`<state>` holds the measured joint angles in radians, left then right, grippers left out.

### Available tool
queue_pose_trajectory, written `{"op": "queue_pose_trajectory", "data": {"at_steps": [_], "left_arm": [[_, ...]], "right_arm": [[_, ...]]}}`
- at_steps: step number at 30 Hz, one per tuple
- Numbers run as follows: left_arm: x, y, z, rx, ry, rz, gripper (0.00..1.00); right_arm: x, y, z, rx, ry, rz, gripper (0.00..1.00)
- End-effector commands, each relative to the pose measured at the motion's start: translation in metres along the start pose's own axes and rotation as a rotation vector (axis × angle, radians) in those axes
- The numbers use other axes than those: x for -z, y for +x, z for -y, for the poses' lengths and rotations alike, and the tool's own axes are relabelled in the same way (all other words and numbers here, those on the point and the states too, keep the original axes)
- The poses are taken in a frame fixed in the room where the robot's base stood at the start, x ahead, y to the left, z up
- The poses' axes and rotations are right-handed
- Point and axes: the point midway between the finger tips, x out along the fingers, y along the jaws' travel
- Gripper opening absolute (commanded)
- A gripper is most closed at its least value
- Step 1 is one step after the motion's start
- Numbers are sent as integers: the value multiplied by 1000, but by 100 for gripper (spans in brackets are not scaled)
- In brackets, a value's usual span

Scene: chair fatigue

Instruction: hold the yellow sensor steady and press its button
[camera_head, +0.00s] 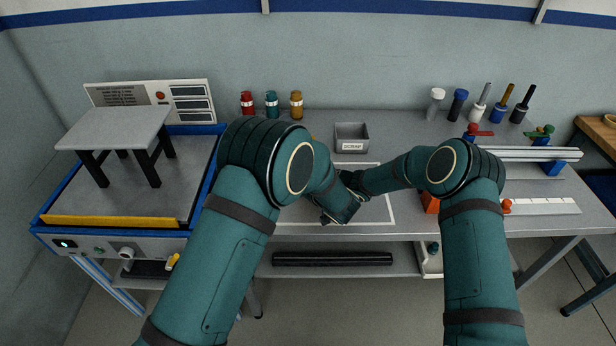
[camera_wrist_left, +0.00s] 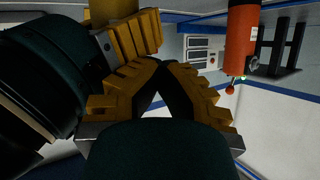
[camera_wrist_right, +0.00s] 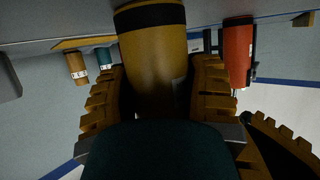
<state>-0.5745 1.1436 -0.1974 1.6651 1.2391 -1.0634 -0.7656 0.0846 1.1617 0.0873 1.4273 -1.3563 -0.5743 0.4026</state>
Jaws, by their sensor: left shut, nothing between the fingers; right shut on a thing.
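The yellow sensor (camera_wrist_right: 155,60) is a yellow cylinder with a dark band, seen large between my right fingers in the right wrist view. My right gripper (camera_head: 352,183) is shut on it over the middle of the bench. I cannot tell whether it touches the bench. My left gripper (camera_wrist_left: 163,72) is shut and empty, fingertips together, close beside the right gripper. Ridged yellow right fingers show at the top of the left wrist view. The sensor's button is not visible. In the head view my arms and hands hide the sensor.
An orange-red cylinder (camera_wrist_right: 238,50) stands nearby, also in the left wrist view (camera_wrist_left: 240,40). Red, teal and orange bottles (camera_head: 272,104) stand at the back, with a grey scrap bin (camera_head: 351,137) right of them. A test rig with a small grey table (camera_head: 118,128) is at left.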

Motion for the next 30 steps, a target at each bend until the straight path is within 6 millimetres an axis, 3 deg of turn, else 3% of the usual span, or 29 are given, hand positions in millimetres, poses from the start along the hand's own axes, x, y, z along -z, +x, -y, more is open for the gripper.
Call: {"op": "queue_pose_trajectory", "data": {"at_steps": [1, 30], "left_arm": [[6, 2, -2, -3, -7, -10, 0], [0, -13, 0, -11, -5, -6, 0]], "right_arm": [[-2, 2, 8, 16, -1, 2, 13], [-1, 3, 8, 15, 0, 1, 13]]}}
